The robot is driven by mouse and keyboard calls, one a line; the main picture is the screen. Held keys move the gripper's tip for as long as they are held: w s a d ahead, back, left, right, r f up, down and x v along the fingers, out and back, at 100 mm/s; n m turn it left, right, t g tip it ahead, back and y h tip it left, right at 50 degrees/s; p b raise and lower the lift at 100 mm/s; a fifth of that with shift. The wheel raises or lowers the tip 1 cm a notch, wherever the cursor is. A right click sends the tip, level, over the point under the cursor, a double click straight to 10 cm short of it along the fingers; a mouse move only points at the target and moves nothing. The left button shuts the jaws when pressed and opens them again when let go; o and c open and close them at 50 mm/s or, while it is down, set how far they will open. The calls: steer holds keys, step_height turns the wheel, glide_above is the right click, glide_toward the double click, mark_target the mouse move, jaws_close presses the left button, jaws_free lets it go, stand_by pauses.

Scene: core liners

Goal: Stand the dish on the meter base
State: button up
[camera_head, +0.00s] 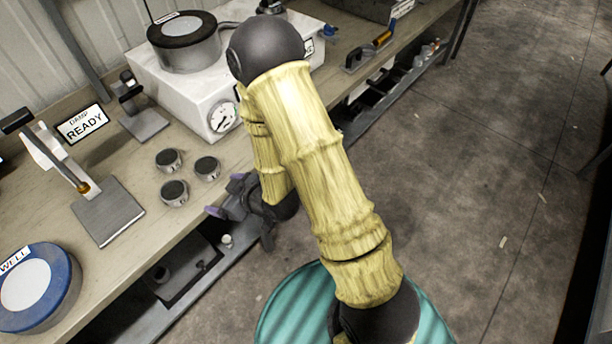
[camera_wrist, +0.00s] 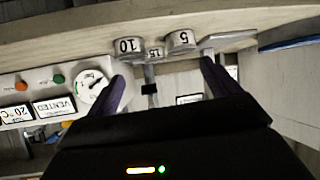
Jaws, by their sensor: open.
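Three small round dishes with dark tops and pale sides stand together on the bench: a rear one (camera_head: 168,160), a right one (camera_head: 207,168) and a front one (camera_head: 174,192). In the wrist view, which is upside down, their sides read 10 (camera_wrist: 128,46), 15 (camera_wrist: 155,53) and 5 (camera_wrist: 181,40). Two stands have flat grey bases: a larger plate (camera_head: 108,214) under a lever arm and a smaller plate (camera_head: 146,124) behind; I cannot tell which is the meter base. My gripper (camera_head: 226,196) is open and empty, its purple fingers (camera_wrist: 165,84) at the bench's front edge, apart from the dishes.
A white machine (camera_head: 170,88) with a dial (camera_head: 223,116) and round dark-topped drum (camera_head: 184,42) stands behind. A sign (camera_head: 83,124) reads DAMP READY. A blue-rimmed round vessel (camera_head: 68,298) marked WELL is at the left front. Bare bench lies between the dishes and larger plate.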

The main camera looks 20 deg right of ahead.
steer(key=w+d+r+m+g+h, duration=0.1)
steer(key=d+r+m+h, duration=0.2)
steer(key=d, duration=0.4)
steer(key=s+d+r+m+g+h, duration=0.4)
steer(key=s+d+r+m+g, duration=0.1)
steer(key=s+d+r, duration=0.4)
steer(key=s+d, duration=0.2)
steer(key=d, duration=0.1)
steer(key=shift+s+d+r+m+h, duration=0.2)
steer(key=shift+s+r+m+h, duration=0.05)
steer(key=shift+s+m+h, duration=0.15)
steer(key=shift+o, duration=0.4)
